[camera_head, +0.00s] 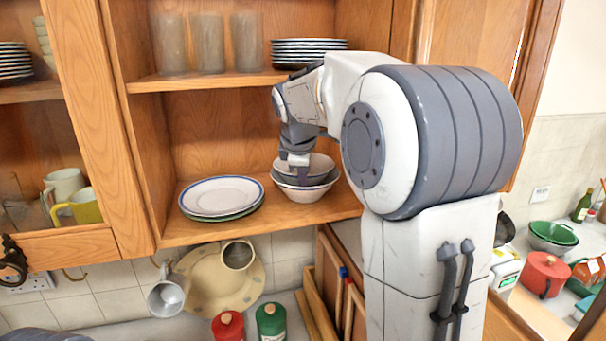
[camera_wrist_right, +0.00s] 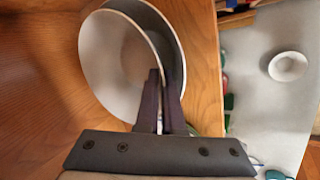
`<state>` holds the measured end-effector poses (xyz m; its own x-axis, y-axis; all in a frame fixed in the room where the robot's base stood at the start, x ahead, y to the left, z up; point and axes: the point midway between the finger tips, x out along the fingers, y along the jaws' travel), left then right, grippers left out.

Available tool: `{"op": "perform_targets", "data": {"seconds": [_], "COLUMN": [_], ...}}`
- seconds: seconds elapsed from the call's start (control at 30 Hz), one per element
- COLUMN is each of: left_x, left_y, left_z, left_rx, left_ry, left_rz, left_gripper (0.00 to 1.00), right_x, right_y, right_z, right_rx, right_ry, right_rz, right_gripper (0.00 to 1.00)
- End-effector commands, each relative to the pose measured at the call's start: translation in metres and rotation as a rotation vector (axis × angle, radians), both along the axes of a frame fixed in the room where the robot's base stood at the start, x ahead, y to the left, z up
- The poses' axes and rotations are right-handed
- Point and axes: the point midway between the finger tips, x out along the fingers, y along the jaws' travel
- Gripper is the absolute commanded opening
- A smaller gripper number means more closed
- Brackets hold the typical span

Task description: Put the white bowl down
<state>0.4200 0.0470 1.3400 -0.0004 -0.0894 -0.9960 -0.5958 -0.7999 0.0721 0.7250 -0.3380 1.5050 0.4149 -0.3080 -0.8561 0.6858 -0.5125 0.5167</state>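The white bowl (camera_head: 318,166) is on the cupboard's lower shelf, at the right. It sits in or just over another bowl (camera_head: 307,192); I cannot tell if the two touch all round. In the right wrist view the white bowl (camera_wrist_right: 112,62) is tilted to the camera, with the greyer lower bowl (camera_wrist_right: 160,28) behind it. My right gripper (camera_head: 298,168) reaches down onto the near-left rim. Its fingertips (camera_wrist_right: 162,84) are close together with the rim between them. My left gripper is not in view.
A stack of plates (camera_head: 222,196) lies left of the bowls on the same shelf (camera_head: 180,232). Glasses (camera_head: 207,43) and dark-rimmed plates (camera_head: 305,48) stand on the shelf above. The shelf's front edge and right cupboard wall are close. A counter with canisters (camera_head: 271,320) lies below.

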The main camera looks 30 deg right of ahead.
Motion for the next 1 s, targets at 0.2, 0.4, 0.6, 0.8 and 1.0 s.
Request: {"op": "perform_targets", "data": {"seconds": [0.2,0.4,0.6,0.8,1.0], "left_x": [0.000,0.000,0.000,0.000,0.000], "left_y": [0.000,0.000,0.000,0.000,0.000], "left_z": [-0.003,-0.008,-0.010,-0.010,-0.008], "left_rx": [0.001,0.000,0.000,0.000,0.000], "left_ry": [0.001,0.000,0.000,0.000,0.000], "left_rz": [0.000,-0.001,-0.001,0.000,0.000], "left_gripper": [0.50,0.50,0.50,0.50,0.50], "right_x": [0.000,0.000,0.000,0.000,-0.001], "right_y": [0.000,0.000,0.000,0.000,0.000], "right_z": [-0.002,-0.008,-0.012,-0.015,-0.013], "right_rx": [-0.001,-0.001,-0.001,0.001,0.002], "right_ry": [-0.002,-0.003,-0.002,0.004,0.007], "right_rz": [0.000,0.001,0.000,-0.001,-0.002], "right_gripper": [0.00,0.00,0.00,0.17,0.17]}}
